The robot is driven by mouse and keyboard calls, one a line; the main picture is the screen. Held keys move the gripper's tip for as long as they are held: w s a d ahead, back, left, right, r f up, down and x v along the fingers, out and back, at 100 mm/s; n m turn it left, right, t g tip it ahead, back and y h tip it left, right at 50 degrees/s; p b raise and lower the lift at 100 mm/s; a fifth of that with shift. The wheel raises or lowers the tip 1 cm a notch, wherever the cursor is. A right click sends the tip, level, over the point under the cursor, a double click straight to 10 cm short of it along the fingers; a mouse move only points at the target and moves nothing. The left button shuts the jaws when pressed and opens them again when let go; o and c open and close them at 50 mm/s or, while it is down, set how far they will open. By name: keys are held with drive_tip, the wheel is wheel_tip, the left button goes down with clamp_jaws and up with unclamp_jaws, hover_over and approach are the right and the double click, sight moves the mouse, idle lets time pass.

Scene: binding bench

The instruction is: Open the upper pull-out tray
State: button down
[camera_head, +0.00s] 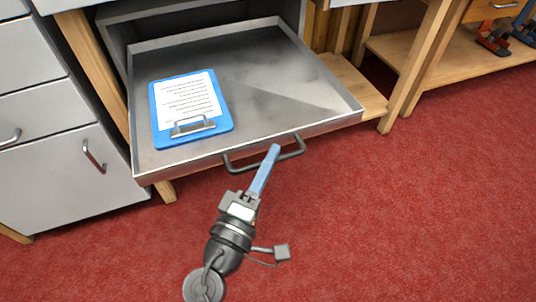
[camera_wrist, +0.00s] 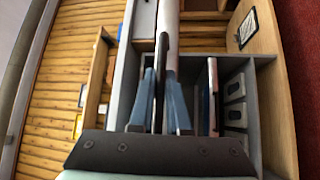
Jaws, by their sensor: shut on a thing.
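The metal pull-out tray (camera_head: 270,85) stands pulled far out of its grey housing in the head view. A blue clipboard (camera_head: 157,112) with a printed white sheet and a metal clip lies on its left part. The tray has a dark grey bar handle (camera_head: 237,168) on its front edge.
Grey drawers with bar handles (camera_head: 93,156) stand close on the left. A wooden bench leg (camera_head: 415,70) and low shelf (camera_head: 355,85) are on the right. Red and blue tools (camera_head: 493,38) lie on a far shelf. The red carpet (camera_head: 400,220) before the tray is clear.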

idle(0.3)
drive_tip(key=c, duration=0.9)
unclamp_jaws()
drive_tip(key=shift+s, duration=0.1)
drive_tip(key=p+v, duration=0.2)
drive_tip(key=v, duration=1.1)
drive_tip(key=shift+p, duration=0.4)
